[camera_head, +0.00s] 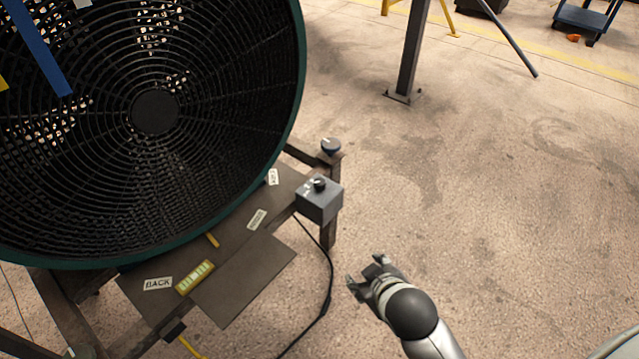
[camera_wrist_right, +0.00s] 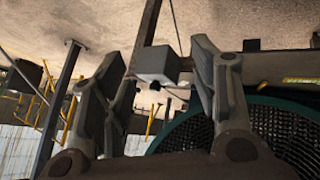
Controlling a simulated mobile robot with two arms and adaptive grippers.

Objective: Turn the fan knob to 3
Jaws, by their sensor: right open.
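The fan knob (camera_head: 320,184) is a small dark knob on top of a grey control box (camera_head: 319,205) at the right end of the fan's stand. My right gripper (camera_head: 366,272) is open and empty, below and to the right of the box, apart from it. The right wrist view appears upside down; there the box (camera_wrist_right: 156,64) shows between the open fingers, with the dark knob (camera_wrist_right: 155,85) on it. The knob's setting is too small to read. My left gripper is not in view.
A large fan with a black grille (camera_head: 155,112) and green rim fills the left side. Below it is a dark shelf (camera_head: 240,282) with labels and a yellow level (camera_head: 195,277). A black cable (camera_head: 329,285) hangs from the box. The floor (camera_head: 500,190) to the right is clear.

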